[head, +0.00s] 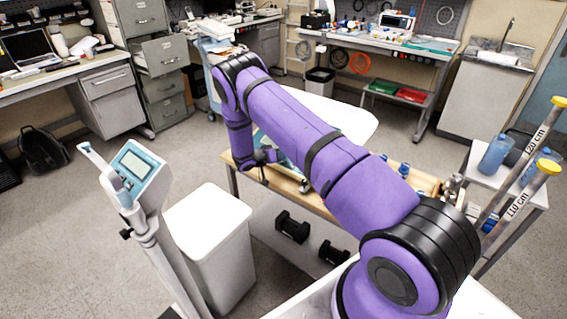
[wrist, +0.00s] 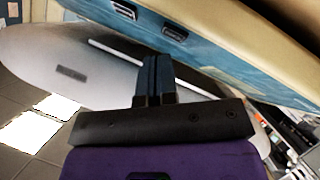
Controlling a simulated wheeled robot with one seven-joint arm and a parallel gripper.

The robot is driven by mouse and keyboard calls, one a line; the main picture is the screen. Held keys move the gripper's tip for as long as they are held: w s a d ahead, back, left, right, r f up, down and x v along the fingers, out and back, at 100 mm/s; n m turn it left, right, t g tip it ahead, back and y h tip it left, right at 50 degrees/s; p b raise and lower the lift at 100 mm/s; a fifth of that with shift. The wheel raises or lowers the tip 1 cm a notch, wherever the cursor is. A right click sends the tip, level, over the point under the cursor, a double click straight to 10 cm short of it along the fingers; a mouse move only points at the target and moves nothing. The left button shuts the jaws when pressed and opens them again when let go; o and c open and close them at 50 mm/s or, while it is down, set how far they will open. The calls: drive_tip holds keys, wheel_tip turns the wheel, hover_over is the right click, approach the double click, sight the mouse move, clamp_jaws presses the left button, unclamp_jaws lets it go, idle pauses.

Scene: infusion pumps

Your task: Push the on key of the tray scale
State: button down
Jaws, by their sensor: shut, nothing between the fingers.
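The tray scale stands on the wooden table; its white tray (head: 345,118) shows behind my arm in the head view. In the wrist view its pale rounded tray (wrist: 50,60) fills the left. A blue panel (wrist: 225,65) with two dark, slot-like marks (wrist: 174,33) crosses the top right; I cannot tell whether either is the on key. My gripper (wrist: 155,62) is shut and empty, its fingertips pointing at the blue panel's lower edge. Whether they touch it I cannot tell. In the head view my gripper (head: 268,157) is low at the table's left end, and my arm hides much of the scale.
A stand with a pale blue display (head: 137,163) and a white bin (head: 212,235) are at the left. Dark dumbbells (head: 292,227) lie on the low shelf under the table. Blue bottles and yellow-capped rods (head: 515,205) stand at the right.

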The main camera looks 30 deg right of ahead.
drive_tip(key=shift+f, duration=0.2)
drive_tip(key=shift+w+d+f, duration=0.1)
drive_tip(key=shift+d+f, duration=0.05)
drive_tip(key=shift+f, duration=0.1)
drive_tip(key=shift+f, duration=0.15)
idle(0.7)
drive_tip(key=shift+r, duration=0.6)
drive_tip(key=shift+a+r, duration=0.1)
drive_tip(key=shift+a, duration=0.1)
drive_tip(key=shift+s+a+r, duration=0.15)
drive_tip(key=shift+a+r, duration=0.2)
drive_tip(key=shift+r, duration=0.55)
drive_tip(key=shift+s+a+r, duration=0.2)
drive_tip(key=shift+a+r, duration=0.15)
drive_tip(key=shift+r, duration=0.55)
drive_tip(key=shift+s+a+r, duration=0.15)
drive_tip(key=shift+a+r, duration=0.2)
drive_tip(key=shift+r, duration=0.55)
